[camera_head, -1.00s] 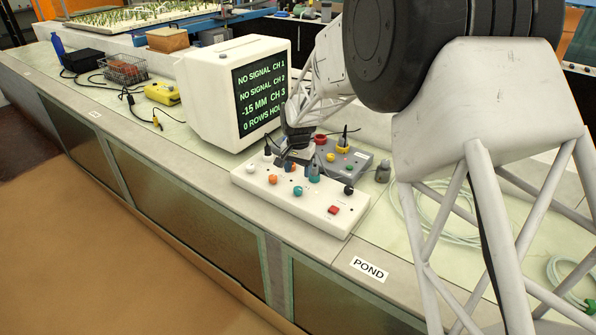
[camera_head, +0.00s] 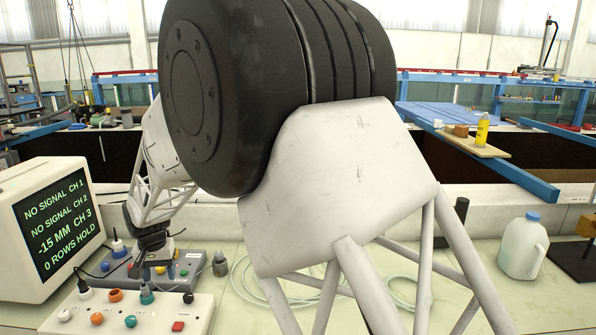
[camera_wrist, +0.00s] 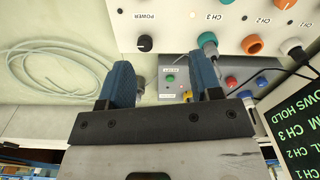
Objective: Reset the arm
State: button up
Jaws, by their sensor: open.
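My gripper (camera_head: 148,268) is low in the left part of the head view, over the back of the white control box (camera_head: 200,312) and in front of the grey box (camera_head: 205,262). In the wrist view my gripper (camera_wrist: 163,75) has its two blue fingers apart with nothing between them. The white box (camera_wrist: 170,20), with its black, teal and orange knobs, and the grey box (camera_wrist: 176,66) with a green button lie beyond the fingers. In the head view I cannot tell whether the fingers touch a knob or plug. My arm hides much of the middle.
A monitor (camera_head: 55,225) stands close left of my gripper, reading no signal on two channels and -15 MM on channel 3. A small grey bottle-like object (camera_head: 220,264) is right of the grey box.

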jog(key=s+d+r, duration=0.3)
jog(key=d+r, duration=0.2)
jog(key=d, duration=0.7)
jog(key=s+d+r+m+t, duration=0.1)
jog(key=s+d+r, duration=0.3)
jog(key=d, duration=0.8)
jog(key=s+d+r, duration=0.2)
jog(key=d+r, duration=0.4)
jog(key=d, duration=0.6)
jog(key=s+d+f+m+t, duration=0.1)
jog(key=s+d, duration=1.9)
jog(key=s, duration=0.4)
jog(key=shift+f+m, duration=0.25)
jog(key=shift+m, duration=0.05)
